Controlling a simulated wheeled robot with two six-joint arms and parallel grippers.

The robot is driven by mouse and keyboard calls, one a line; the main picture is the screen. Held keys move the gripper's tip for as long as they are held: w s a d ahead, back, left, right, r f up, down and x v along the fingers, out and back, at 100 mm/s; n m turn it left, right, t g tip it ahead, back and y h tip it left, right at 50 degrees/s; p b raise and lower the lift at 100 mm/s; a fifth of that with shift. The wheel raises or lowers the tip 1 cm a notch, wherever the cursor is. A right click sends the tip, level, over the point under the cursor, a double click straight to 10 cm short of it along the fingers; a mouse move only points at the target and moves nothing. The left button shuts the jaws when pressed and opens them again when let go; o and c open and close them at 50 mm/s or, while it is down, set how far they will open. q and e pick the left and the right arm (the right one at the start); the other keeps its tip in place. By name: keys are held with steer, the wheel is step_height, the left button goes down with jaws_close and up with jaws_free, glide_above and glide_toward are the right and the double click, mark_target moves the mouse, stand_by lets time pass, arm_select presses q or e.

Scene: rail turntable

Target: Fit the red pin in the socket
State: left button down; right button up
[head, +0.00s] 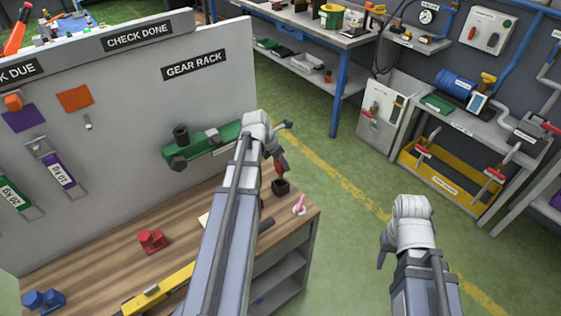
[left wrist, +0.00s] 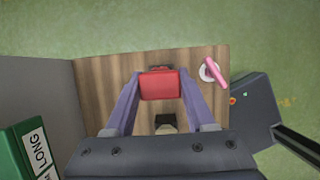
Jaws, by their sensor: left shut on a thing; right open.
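The red pin (head: 280,167) is between the fingers of my left gripper (head: 280,163), over the far right corner of the wooden bench. In the left wrist view the red pin (left wrist: 160,84) shows as a red block clamped between the two fingers of the left gripper (left wrist: 160,88). A dark block (head: 281,187), which looks like the socket, stands on the bench just below the pin. I cannot tell whether pin and block touch; the wrist view mostly hides the block behind the pin. My right gripper (head: 383,256) hangs open and empty, right of the bench.
A pink peg on a white disc (head: 299,209) stands close by at the bench's right edge. A red part (head: 152,240), a blue part (head: 43,301) and a yellow bar (head: 160,289) lie nearer. A green fixture (head: 205,145) is on the upright panel (head: 225,100) behind.

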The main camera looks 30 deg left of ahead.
arm_select(q)
steer(key=shift+r, duration=0.35)
step_height(320, 180, up, 5)
steer(key=p, duration=0.5)
steer(key=shift+f, duration=0.1)
stand_by(0.4)
steer(key=shift+s, duration=0.1)
